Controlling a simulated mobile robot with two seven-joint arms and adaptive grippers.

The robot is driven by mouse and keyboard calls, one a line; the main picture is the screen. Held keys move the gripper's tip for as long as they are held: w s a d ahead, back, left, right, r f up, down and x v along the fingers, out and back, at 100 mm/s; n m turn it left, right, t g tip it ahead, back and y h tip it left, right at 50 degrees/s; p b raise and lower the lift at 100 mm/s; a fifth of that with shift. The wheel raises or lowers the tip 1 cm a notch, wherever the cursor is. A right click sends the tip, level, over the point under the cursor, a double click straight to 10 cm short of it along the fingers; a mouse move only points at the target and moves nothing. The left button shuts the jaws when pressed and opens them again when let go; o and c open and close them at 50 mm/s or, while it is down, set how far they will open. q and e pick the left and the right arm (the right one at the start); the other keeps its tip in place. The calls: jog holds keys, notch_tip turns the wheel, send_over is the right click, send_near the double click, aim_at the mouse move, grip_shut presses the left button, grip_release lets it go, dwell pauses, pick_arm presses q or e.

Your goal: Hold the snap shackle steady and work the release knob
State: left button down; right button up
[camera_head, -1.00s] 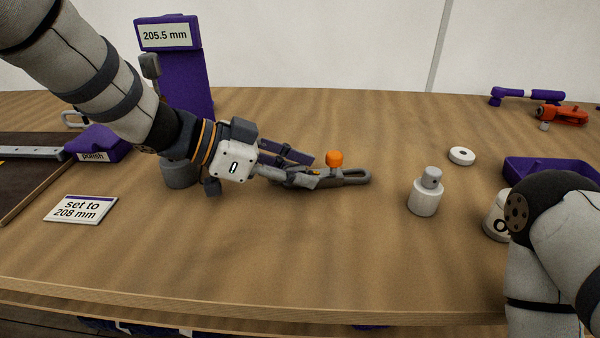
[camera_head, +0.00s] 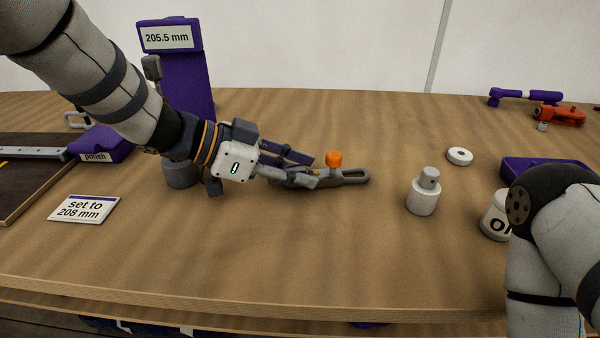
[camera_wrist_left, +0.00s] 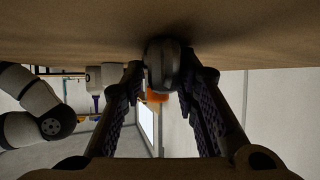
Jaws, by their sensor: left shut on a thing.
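The snap shackle (camera_head: 355,176) is a grey metal piece with a long loop at its right end. It is low at the middle of the wooden table. The orange release knob (camera_head: 334,158) stands on its upper side. My left gripper (camera_head: 305,172) comes in from the left and is shut on the shackle's left part, which the fingers partly hide. In the left wrist view the dark shackle (camera_wrist_left: 164,62) is between the fingers, with the orange knob (camera_wrist_left: 157,96) beside it. My right arm shows at the right edge of the head view; its gripper is not visible.
A grey-white cylinder (camera_head: 423,196) stands right of the shackle, with a white ring (camera_head: 460,156) behind it. A purple stand (camera_head: 186,90) reads 205.5 mm. A "set to 208 mm" card (camera_head: 84,208) lies at left. The table front is clear.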

pick_arm(q)
jog(key=shift+f, duration=0.1)
dwell(0.3)
jog(key=c, duration=1.2)
grip_release()
